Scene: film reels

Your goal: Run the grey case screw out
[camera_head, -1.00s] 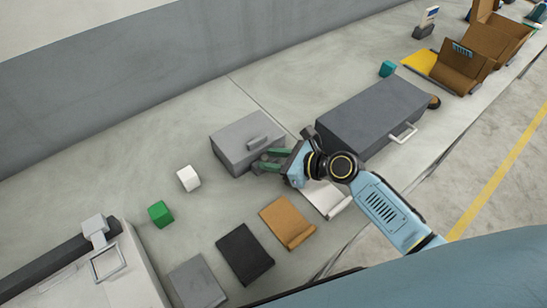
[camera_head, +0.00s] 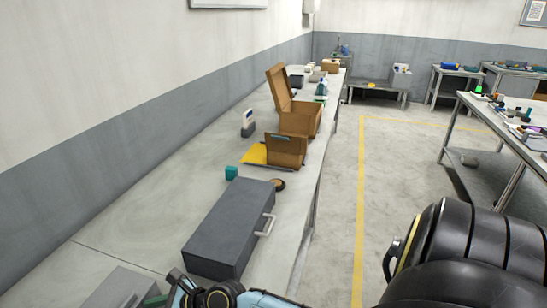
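The light grey case (camera_head: 122,290) lies at the bottom left of the head view, cut off by the lower edge. My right gripper is at the bottom edge by the case's right side. My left gripper is out of view.
A dark grey case (camera_head: 225,222) with a pale handle lies beyond on the bench. Past it are a teal block (camera_head: 231,172), a brown round thing (camera_head: 278,184), a yellow sheet (camera_head: 255,155) and brown open boxes (camera_head: 303,118). Floor right of the bench is clear.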

